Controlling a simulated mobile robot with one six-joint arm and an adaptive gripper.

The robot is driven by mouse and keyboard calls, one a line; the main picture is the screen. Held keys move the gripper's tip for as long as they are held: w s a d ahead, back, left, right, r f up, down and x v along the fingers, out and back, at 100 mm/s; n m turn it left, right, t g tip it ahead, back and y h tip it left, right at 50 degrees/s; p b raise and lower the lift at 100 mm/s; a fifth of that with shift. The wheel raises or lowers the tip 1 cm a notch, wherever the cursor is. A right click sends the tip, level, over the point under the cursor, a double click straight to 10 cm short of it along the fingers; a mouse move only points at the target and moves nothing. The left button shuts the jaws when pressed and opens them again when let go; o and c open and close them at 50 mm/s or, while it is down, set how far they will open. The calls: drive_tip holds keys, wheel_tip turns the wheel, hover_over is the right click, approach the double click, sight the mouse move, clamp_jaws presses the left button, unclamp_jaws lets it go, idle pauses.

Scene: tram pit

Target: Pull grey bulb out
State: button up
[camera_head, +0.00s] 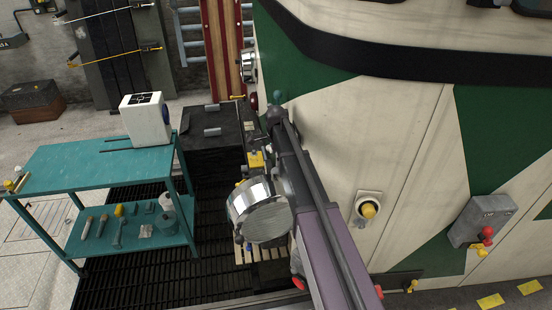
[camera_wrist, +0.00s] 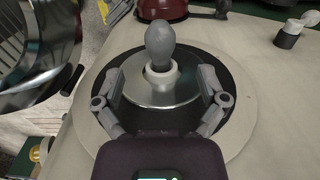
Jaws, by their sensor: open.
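The grey bulb (camera_wrist: 160,44) stands in a white socket at the middle of a shiny metal reflector disc (camera_wrist: 143,92) in the wrist view. A dark ring and a pale round rim surround the disc. My gripper (camera_wrist: 163,88) is open, with one finger at each side of the disc and bulb. The fingers appear apart from the bulb, and nothing is held. In the head view my arm reaches towards the tram front, and the bulb and fingertips cannot be made out clearly there.
An opened round lamp cover (camera_head: 258,210) hangs beside my arm; its glass shows at the wrist view's left (camera_wrist: 32,45). A red lamp (camera_wrist: 163,9) sits beyond the bulb. A teal cart (camera_head: 90,165) with a white container (camera_head: 146,120) stands left. Dark grating (camera_head: 130,285) covers the floor.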

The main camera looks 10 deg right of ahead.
sight(276, 168)
drive_tip(key=shift+f+b, duration=3.05)
drive_tip(key=shift+f, duration=0.25)
drive_tip(key=c, duration=1.2)
drive_tip(key=shift+w, duration=0.1)
